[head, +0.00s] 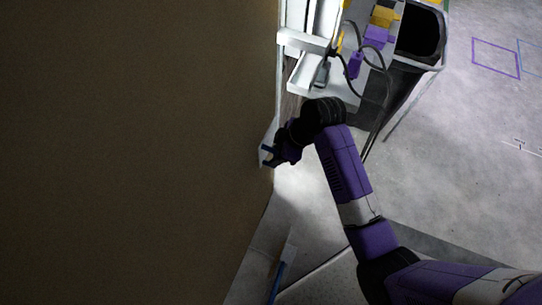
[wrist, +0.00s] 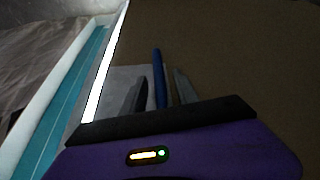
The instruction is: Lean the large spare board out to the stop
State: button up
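The large brown board (head: 130,150) fills the left half of the head view, and its right edge runs beside my gripper (head: 268,156). In the wrist view the board (wrist: 240,50) fills the right side. A pale grey patch (wrist: 122,76) lies at its edge, with a blue upright bar (wrist: 158,75) in front. My gripper (wrist: 160,92) has one finger on each side of this bar, with small gaps visible, so it looks open around it. Whether the fingers touch the board is hidden. I cannot make out the stop.
A dark bin (head: 420,35) stands at the top right, beside a cart with yellow and purple items (head: 376,35) and hanging cables. White rails (head: 305,60) stand close behind my wrist. A blue rod (head: 277,283) lies at the bottom. Floor at the right (head: 470,150) is clear.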

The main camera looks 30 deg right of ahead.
jog(key=shift+x, duration=2.05)
grip_shut()
